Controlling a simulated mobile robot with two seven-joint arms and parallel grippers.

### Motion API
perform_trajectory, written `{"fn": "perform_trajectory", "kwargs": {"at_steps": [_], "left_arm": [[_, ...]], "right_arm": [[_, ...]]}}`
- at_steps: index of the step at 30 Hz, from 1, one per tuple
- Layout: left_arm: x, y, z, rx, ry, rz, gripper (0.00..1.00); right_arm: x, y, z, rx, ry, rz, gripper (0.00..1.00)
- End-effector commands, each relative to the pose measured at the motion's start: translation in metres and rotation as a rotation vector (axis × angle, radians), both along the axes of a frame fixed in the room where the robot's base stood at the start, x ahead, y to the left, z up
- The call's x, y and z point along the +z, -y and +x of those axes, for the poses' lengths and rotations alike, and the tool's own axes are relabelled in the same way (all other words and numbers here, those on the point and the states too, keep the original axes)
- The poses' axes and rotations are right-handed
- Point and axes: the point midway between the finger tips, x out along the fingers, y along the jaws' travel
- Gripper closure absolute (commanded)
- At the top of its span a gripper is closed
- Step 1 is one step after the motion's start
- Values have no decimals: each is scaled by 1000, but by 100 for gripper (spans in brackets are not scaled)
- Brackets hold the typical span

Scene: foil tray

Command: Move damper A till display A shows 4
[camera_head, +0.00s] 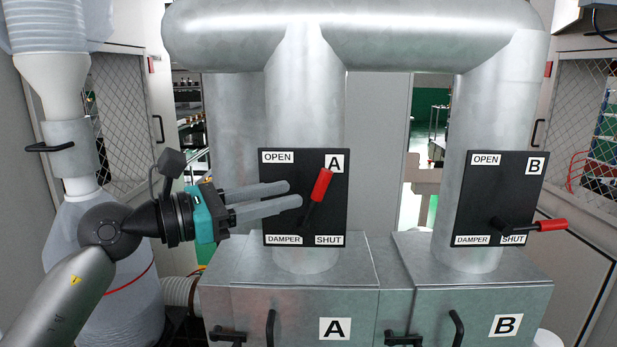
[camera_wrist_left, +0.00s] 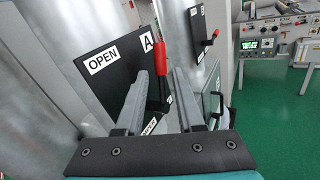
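Damper A's lever has a red grip (camera_head: 322,185) and a dark arm; it stands on black plate A (camera_head: 278,190), tilted up and slightly right, between the OPEN and SHUT labels. My left gripper (camera_head: 296,195) is level, with its fingers apart and nothing held, just left of the lever in the head view. In the left wrist view the red grip (camera_wrist_left: 162,62) shows in the gap by the fingertips; I cannot tell if they touch it. I cannot make out display A in either view. My right gripper is not in view.
Damper B's lever (camera_head: 540,225) points right at SHUT on plate B (camera_head: 485,195). Metal ducts (camera_head: 300,90) rise behind both plates. Below stand metal boxes A (camera_head: 300,285) and B (camera_head: 475,275) with dark handles. A bench with instruments (camera_wrist_left: 275,45) is at far right in the wrist view.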

Motion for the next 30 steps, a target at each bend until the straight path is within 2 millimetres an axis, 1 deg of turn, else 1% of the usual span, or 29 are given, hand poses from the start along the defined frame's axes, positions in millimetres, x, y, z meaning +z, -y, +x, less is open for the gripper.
{"fn": "perform_trajectory", "kwargs": {"at_steps": [1, 3, 9, 14, 22, 30], "left_arm": [[4, 9, 5, -3, 1, -4, 63], [3, 19, 11, -3, 0, -4, 63], [1, 39, 24, -1, -1, -3, 63], [0, 46, 28, -1, 0, -1, 63], [0, 46, 29, 0, 0, 0, 63], [0, 46, 28, 0, 0, 0, 93]], "right_arm": [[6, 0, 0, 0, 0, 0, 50], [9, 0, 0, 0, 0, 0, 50], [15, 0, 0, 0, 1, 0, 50], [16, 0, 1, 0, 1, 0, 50], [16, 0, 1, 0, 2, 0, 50], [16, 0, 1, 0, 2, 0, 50]]}}
